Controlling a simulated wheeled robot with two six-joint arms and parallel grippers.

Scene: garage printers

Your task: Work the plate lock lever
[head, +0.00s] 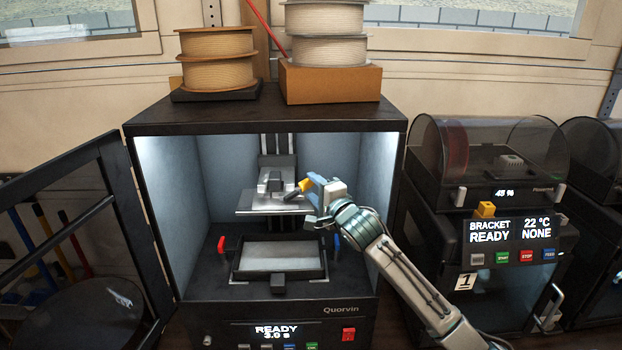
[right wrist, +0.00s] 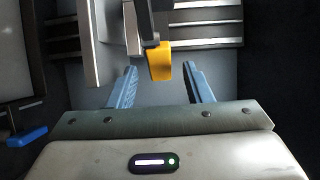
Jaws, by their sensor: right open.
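The plate lock lever (head: 305,186) has a yellow tip and sticks out to the right from the carriage above the silver build plate (head: 262,204) inside the open printer. In the right wrist view the yellow tip (right wrist: 160,62) lies between the two blue fingers, with a gap on each side. My right gripper (head: 312,190) is open at the lever's tip and holds nothing. From the head, its near parts cover some of the space around the tip. My left gripper is not in view.
Below the plate is a black-framed vat (head: 280,256), with a red clamp (head: 221,243) at its left and a blue one (head: 337,243) at its right. The printer door (head: 75,165) stands open at the left. Enclosure walls bound the lit chamber. Other printers (head: 490,170) stand at the right.

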